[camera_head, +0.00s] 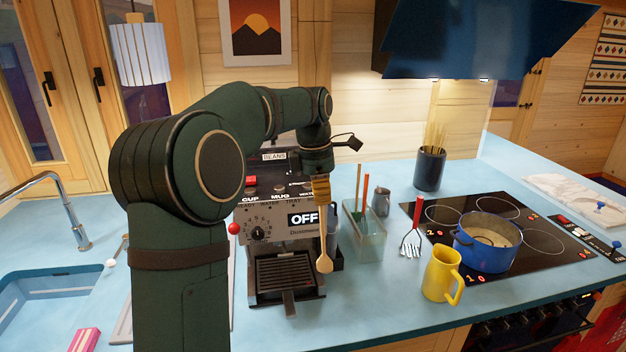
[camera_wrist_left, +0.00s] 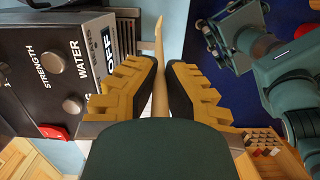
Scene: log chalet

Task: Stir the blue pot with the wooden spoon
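The wooden spoon (camera_head: 324,262) hangs upright, bowl down, in front of the coffee machine. My left gripper (camera_head: 321,190) is shut on its handle. In the left wrist view the spoon (camera_wrist_left: 159,45) runs out between the yellow fingers of the left gripper (camera_wrist_left: 160,78). The blue pot (camera_head: 487,243) stands on the black hob to the right, well apart from the spoon. It is open at the top, and its inside shows a pale round shape that I cannot make out. My right gripper is not in view.
The coffee machine (camera_head: 259,226) stands just behind the spoon. A clear utensil holder (camera_head: 366,240), a metal jug (camera_head: 381,203), a red-handled utensil (camera_head: 412,236) and a yellow pitcher (camera_head: 437,273) stand between spoon and pot. The range hood (camera_head: 470,40) hangs above the hob (camera_head: 550,238).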

